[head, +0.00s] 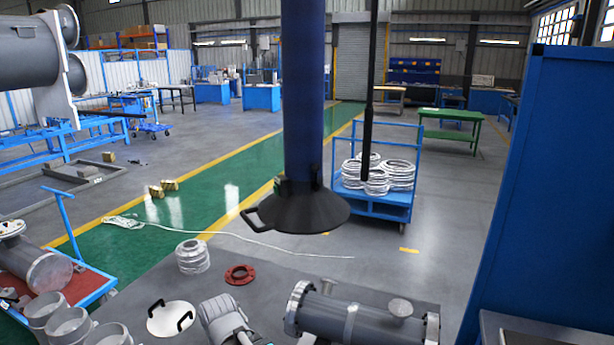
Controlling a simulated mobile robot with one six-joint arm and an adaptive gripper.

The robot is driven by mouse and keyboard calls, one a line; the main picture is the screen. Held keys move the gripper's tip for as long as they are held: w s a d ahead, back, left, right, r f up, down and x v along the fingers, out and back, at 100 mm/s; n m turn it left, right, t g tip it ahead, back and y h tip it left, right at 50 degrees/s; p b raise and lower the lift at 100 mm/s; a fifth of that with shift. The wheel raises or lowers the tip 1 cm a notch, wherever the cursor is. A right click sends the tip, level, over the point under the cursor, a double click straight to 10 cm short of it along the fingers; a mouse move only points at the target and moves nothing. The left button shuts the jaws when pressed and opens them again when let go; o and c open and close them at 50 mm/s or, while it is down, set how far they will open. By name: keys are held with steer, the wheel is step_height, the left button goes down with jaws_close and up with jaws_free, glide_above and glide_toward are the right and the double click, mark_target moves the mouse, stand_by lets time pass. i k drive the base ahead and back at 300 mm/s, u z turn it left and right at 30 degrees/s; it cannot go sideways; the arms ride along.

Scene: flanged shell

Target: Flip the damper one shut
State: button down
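A blue extraction duct (303,90) hangs down from above in the middle of the head view. It ends in a black conical hood (300,208), with a black loop handle (256,218) sticking out at its left. I cannot make out a separate damper lever or tell whether a damper is open or shut. A pale grey jointed part (226,320) at the bottom edge may be part of my arm, well below the hood. No gripper fingers can be made out.
A flanged grey shell (365,320) lies at the bottom right of centre. A thin black pole (368,120) hangs right of the duct. A blue cabinet (550,190) blocks the right.

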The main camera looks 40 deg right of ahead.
mark_target(316, 168)
steer(key=u, duration=0.3)
steer(key=k, duration=1.25)
steer(key=z, duration=1)
steer(key=i, duration=0.9)
steer(key=z, duration=0.05)
